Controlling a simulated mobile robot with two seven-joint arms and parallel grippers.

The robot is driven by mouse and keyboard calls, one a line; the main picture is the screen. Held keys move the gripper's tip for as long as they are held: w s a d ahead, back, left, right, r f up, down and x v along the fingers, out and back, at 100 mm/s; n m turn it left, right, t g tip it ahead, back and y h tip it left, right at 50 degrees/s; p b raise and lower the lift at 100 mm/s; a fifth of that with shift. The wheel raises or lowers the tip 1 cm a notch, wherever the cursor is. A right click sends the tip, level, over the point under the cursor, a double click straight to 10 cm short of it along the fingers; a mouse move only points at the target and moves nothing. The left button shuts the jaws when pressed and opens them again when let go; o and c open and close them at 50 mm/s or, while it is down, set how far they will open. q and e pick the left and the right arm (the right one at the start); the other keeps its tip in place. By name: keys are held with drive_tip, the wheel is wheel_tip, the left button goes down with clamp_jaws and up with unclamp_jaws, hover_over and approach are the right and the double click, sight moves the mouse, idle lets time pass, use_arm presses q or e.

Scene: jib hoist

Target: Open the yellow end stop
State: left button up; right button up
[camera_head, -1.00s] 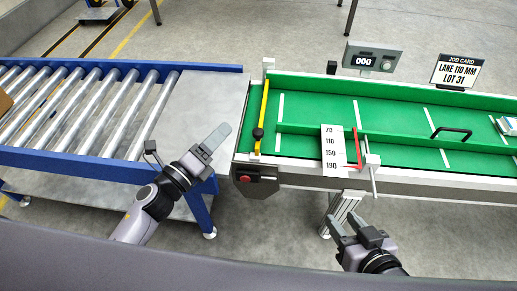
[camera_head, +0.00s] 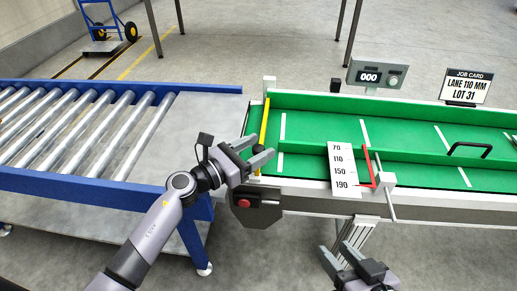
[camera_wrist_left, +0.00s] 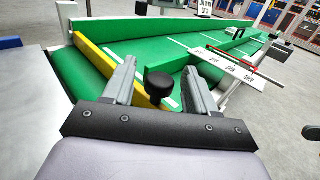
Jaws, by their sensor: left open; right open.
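The yellow end stop (camera_head: 264,125) is a bar lying across the near end of the green conveyor belt (camera_head: 315,128). It also shows in the left wrist view (camera_wrist_left: 105,62). Its black knob (camera_head: 258,149) is at the bar's near end. My left gripper (camera_head: 264,152) is open at the knob. In the left wrist view the black knob (camera_wrist_left: 158,84) stands between the two open fingers, with a gap visible beside it. My right gripper (camera_head: 350,262) is open and empty, low in front of the conveyor's front side.
A red button box (camera_head: 246,203) hangs on the conveyor's front corner. A scale plate (camera_head: 342,170) with a red pointer and white rod stands to the right. A blue-framed roller table (camera_head: 75,135) and grey plate (camera_head: 160,140) lie left. A counter display (camera_head: 376,76) stands behind.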

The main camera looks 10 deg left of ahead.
use_arm(q)
drive_tip(key=shift+w+d, duration=0.3)
